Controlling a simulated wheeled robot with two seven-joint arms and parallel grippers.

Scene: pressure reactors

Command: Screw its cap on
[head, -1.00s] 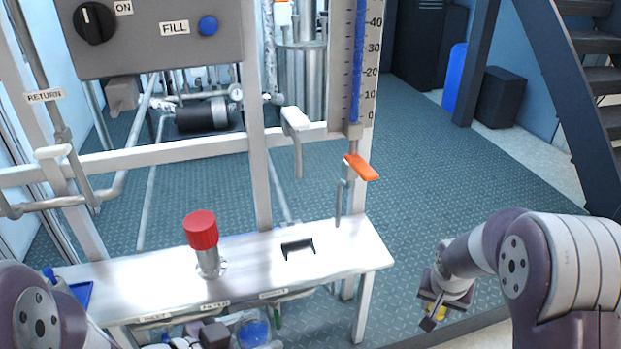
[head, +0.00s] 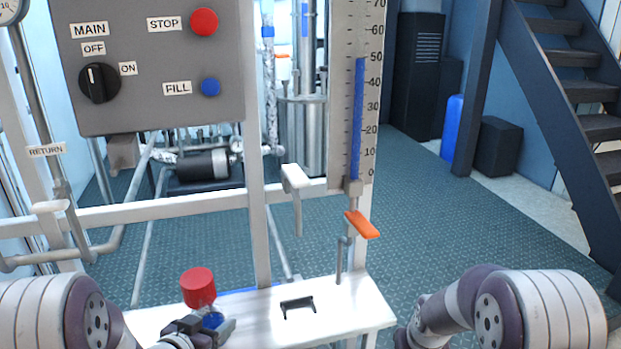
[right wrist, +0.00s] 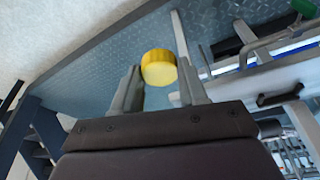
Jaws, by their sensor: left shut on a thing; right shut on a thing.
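A yellow round cap (right wrist: 158,67) is between the two fingers of my right gripper (right wrist: 160,80) in the right wrist view, held clear of the floor. In the head view the right gripper is out of frame below. My left gripper (head: 208,330) is low in the head view, shut on a blue thing (head: 212,320) whose shape is mostly hidden.
An orange lever (head: 362,225) and a white handle (head: 296,185) hang above the bench. A grey panel (head: 150,70) is at upper left.

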